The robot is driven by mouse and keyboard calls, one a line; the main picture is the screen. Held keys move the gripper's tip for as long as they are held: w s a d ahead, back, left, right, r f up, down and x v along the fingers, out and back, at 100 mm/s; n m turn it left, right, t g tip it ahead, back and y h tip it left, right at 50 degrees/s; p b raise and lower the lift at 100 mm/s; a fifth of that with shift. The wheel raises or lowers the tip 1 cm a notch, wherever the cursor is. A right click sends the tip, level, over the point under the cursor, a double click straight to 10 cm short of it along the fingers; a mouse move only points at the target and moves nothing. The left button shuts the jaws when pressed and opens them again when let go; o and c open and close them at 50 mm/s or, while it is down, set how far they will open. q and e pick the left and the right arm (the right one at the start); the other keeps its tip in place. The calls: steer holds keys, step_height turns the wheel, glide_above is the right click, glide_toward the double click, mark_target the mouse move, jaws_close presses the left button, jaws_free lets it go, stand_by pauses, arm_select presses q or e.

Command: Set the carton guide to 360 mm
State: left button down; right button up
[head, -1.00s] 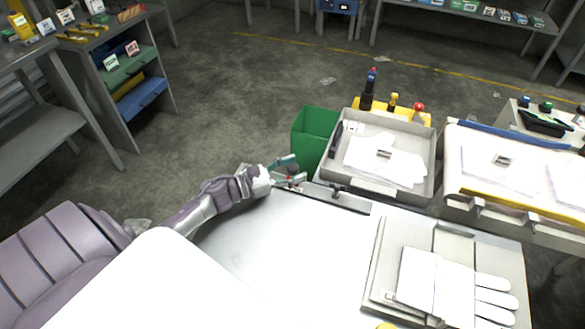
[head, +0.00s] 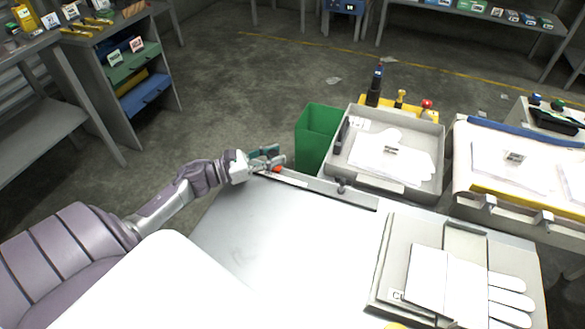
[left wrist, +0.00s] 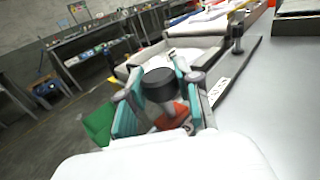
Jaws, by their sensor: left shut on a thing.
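My left gripper (head: 266,158) is at the left end of the rail (head: 325,190) along the bench's far edge. In the left wrist view, its teal fingers (left wrist: 160,105) are shut around a black round knob (left wrist: 159,84). An orange-red piece (left wrist: 172,115) shows below the knob and also in the head view (head: 277,169). A pale scale strip (left wrist: 218,91) with small marks runs along the rail; its numbers are too small to read. My right gripper is out of view.
A green bin (head: 318,128) stands just beyond the rail. A grey tray (head: 433,172) with white gloves lies to its right. A glove board (head: 385,270) lies on the bench's right side. The bench top (head: 285,225) is clear in the middle.

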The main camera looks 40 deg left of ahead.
arm_select(q)
steer(key=a+b, duration=0.1)
steer(key=a, duration=0.1)
steer(key=s+a+b, duration=0.1)
steer(key=a, duration=0.2)
steer(key=shift+s, duration=0.1)
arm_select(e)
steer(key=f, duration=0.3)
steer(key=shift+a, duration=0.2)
arm_select(q)
steer(key=c, duration=0.8)
jaws_free()
steer(key=shift+o, duration=0.2)
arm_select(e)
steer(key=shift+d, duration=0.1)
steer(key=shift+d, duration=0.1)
arm_select(q)
steer(key=v, duration=1.2)
